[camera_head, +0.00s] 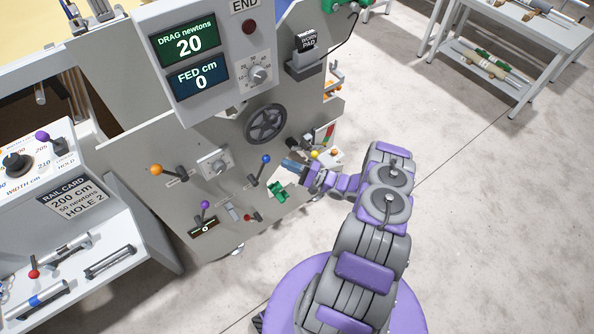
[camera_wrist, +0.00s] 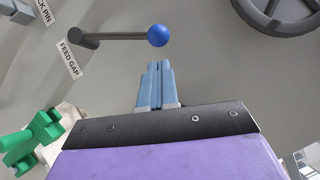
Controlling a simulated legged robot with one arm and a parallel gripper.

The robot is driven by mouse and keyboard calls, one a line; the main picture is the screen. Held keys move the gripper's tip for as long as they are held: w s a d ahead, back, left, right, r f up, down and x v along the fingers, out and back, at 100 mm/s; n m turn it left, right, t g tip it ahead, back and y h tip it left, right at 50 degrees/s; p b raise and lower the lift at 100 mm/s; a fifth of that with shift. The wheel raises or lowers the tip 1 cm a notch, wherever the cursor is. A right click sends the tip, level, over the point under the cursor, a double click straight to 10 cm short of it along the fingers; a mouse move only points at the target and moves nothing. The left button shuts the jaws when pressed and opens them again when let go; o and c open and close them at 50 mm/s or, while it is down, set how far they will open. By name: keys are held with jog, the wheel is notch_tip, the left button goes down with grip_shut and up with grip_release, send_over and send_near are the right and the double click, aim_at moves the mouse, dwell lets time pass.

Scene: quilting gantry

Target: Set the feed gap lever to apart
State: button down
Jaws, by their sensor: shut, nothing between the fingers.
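The feed gap lever (camera_head: 259,170) has a blue ball knob on a dark rod and stands on the grey machine panel. In the wrist view the lever (camera_wrist: 120,37) runs from its pivot at left to the blue knob at right, beside a FEED GAP label (camera_wrist: 68,58). My gripper (camera_head: 290,164) is in front of the panel, right of the blue knob in the head view. In the wrist view its blue fingertips (camera_wrist: 158,70) are together and empty, just below the blue knob. I cannot see them touching it. No apart marking is legible.
A dark handwheel (camera_head: 265,124) is above the lever. A green part (camera_head: 279,191) is below it; it shows at lower left in the wrist view (camera_wrist: 32,142). Orange-knob (camera_head: 156,169) and purple-knob (camera_head: 205,205) levers are to the left. Open floor (camera_head: 480,230) lies to the right.

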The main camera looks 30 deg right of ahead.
jog(key=x, duration=0.3)
jog(key=shift+w+a+r, duration=0.1)
jog(key=shift+w+a, duration=0.05)
jog(key=shift+a, duration=0.3)
jog(key=shift+d+r, duration=0.1)
jog(key=shift+d, duration=0.15)
